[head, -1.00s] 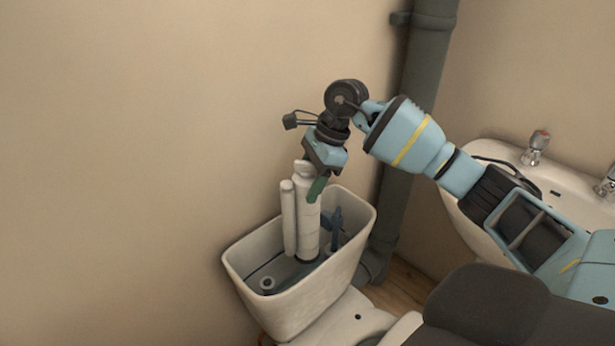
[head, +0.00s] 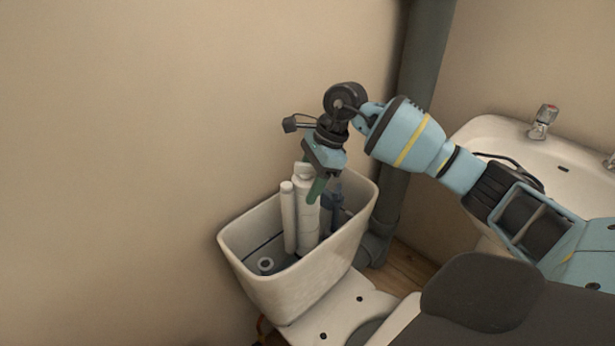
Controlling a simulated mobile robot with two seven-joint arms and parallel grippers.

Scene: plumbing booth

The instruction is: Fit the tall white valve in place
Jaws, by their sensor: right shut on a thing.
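The tall white valve (head: 306,215) stands upright inside the open toilet cistern (head: 305,281), with a thinner white tube (head: 288,216) along its left side. My right gripper (head: 311,184) comes from above and is shut on the top of the valve. The valve's lower end is inside the cistern, and its base is hidden behind the front wall, so I cannot tell whether it is seated. My left gripper is out of view.
A dark blue-grey fitting (head: 335,209) stands in the cistern right of the valve. A dark pipe (head: 398,185) runs behind, and a washbasin (head: 556,165) with taps is at right.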

